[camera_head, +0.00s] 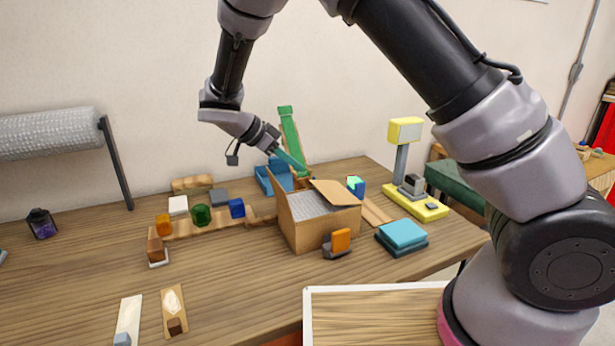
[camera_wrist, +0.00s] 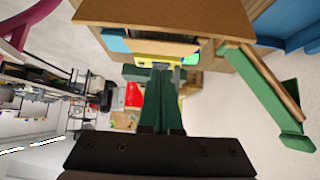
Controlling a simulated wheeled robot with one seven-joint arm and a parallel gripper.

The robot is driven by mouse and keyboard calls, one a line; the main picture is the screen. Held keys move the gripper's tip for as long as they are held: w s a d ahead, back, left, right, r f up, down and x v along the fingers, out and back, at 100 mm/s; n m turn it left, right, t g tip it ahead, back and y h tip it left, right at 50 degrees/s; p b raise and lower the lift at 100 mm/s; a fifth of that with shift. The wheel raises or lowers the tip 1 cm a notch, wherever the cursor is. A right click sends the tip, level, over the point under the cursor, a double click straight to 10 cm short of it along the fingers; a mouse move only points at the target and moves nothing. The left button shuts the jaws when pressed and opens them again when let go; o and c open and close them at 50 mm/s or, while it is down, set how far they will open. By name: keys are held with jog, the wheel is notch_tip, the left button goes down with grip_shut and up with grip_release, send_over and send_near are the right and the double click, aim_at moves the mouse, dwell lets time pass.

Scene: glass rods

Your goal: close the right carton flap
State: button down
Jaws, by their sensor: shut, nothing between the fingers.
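The open carton (camera_head: 306,236) stands on the table with grey padding (camera_head: 308,205) inside. A brown flap (camera_head: 336,192) on its right side slants over part of the opening. Another flap (camera_head: 277,186) stands up at the left side. My gripper (camera_head: 303,168) is shut and empty, its teal fingers pointing down and right above the back of the carton. In the wrist view the shut fingers (camera_wrist: 163,75) show in the middle, and a large brown carton panel (camera_wrist: 150,18) fills the top; I cannot tell which panel. Contact between fingers and carton is not clear.
A tall green strip (camera_head: 290,130) rises behind the carton, close to my gripper. A blue bin (camera_head: 264,178) stands behind left. A yellow scale-like stand (camera_head: 417,203) and teal block (camera_head: 402,233) are at the right. An orange-and-grey item (camera_head: 340,241) sits in front.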

notch_tip(320, 180, up, 6)
jog(key=w+d+f+g+y, duration=0.1)
jog(key=d+y, duration=0.2)
send_over(320, 191)
jog(key=f, duration=0.7)
jog(key=shift+d+f, duration=0.2)
jog(key=shift+f, duration=0.2)
jog(key=shift+a+f, duration=0.2)
jog(key=shift+f, duration=0.45)
jog(key=shift+a+f, duration=0.15)
jog(key=shift+f, duration=0.45)
jog(key=shift+s+a+f, duration=0.1)
jog(key=shift+f, duration=0.65)
jog(key=shift+s+a+f+t+h, duration=0.2)
jog(key=shift+a+f+t+h, duration=0.15)
jog(key=shift+f+h, duration=0.35)
jog(key=shift+a+f, duration=0.25)
jog(key=shift+f, duration=0.5)
jog(key=shift+r, duration=0.15)
